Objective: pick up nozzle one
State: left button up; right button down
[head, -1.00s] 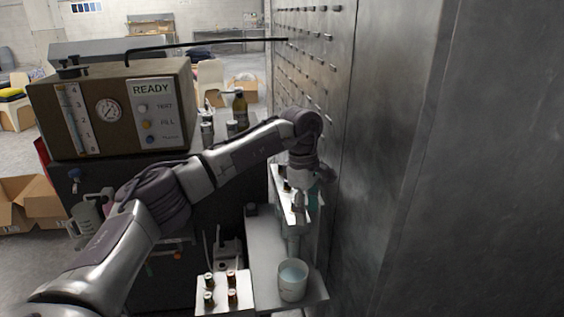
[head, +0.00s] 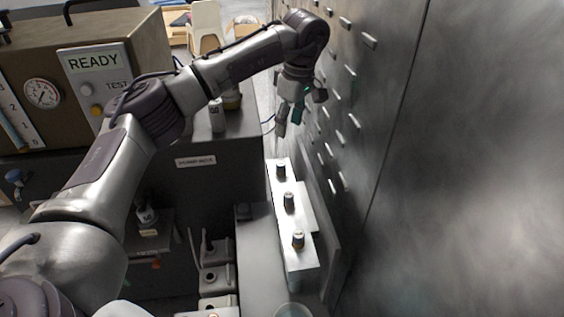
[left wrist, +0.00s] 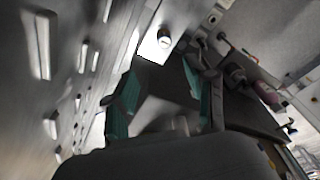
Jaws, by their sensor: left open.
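Several small dark-capped nozzles stand upright in a row on a narrow white rack (head: 304,262): a far one (head: 281,172), a middle one (head: 289,201) and a near one (head: 298,239). I cannot tell which is nozzle one. My left gripper (head: 290,116) is open and empty, above and beyond the far end of the rack, close to the wall. In the left wrist view, its teal-padded fingers (left wrist: 165,105) are apart, with one nozzle (left wrist: 163,37) on the white rack beyond them. My right gripper is not in view.
A metal wall (head: 400,130) with rows of short pegs runs close along the right of the rack. A brown machine (head: 140,35) with a gauge and a READY display stands at the left. A cup (head: 293,311) shows at the bottom edge.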

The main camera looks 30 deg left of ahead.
pick_arm(q)
jog(key=p, duration=0.2)
send_over(281, 163)
jog(key=f, duration=0.7)
jog(key=shift+w+d+f, duration=0.2)
jog(key=shift+d+f, duration=0.15)
jog(key=shift+d, duration=0.05)
jog(key=shift+f, duration=0.25)
jog(key=shift+s+a+f, duration=0.1)
jog(key=shift+f, duration=0.2)
jog(key=f, duration=0.1)
jog(key=f+p, duration=0.2)
jog(key=shift+s+a+f, duration=0.2)
jog(key=shift+s+f, duration=0.05)
jog(key=shift+w+a+f, duration=0.1)
jog(key=shift+f, duration=0.35)
grip_shut()
